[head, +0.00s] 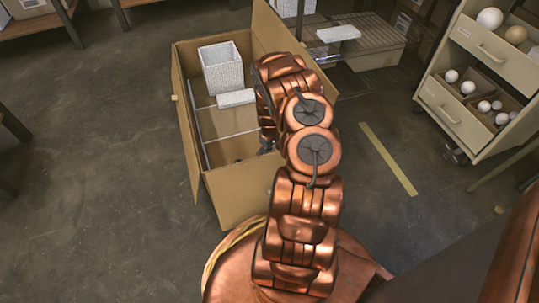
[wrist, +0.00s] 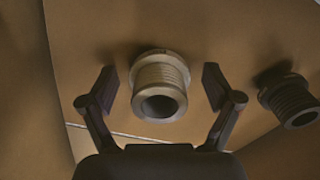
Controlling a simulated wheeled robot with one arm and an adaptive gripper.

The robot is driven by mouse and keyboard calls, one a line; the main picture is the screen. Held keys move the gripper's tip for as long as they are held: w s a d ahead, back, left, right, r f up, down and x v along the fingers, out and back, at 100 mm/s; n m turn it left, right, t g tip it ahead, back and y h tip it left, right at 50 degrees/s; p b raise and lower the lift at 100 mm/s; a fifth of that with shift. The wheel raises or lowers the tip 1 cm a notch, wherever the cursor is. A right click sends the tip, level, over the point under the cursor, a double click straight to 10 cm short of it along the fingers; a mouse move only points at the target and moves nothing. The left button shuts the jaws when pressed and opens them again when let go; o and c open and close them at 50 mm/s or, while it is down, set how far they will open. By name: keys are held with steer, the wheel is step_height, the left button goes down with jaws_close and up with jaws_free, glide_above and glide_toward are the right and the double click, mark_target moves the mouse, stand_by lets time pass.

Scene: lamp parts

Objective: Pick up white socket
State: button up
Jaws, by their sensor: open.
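My gripper (wrist: 160,84) is open, with one finger on each side of the socket and a visible gap on both sides. I cannot tell how far the fingertips reach down along it. A dark socket (wrist: 290,100) of similar shape sits to the right, outside the right finger. In the head view my arm reaches into the cardboard box and hides both sockets.
The cardboard box (head: 236,194) has high walls and open flaps around my arm. Inside it are a white textured lampshade (head: 222,68) and a white block (head: 236,98). A shelf cart (head: 470,100) with bulbs stands at the right. The floor left of the box is clear.

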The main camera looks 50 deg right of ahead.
steer(key=c, duration=1.2)
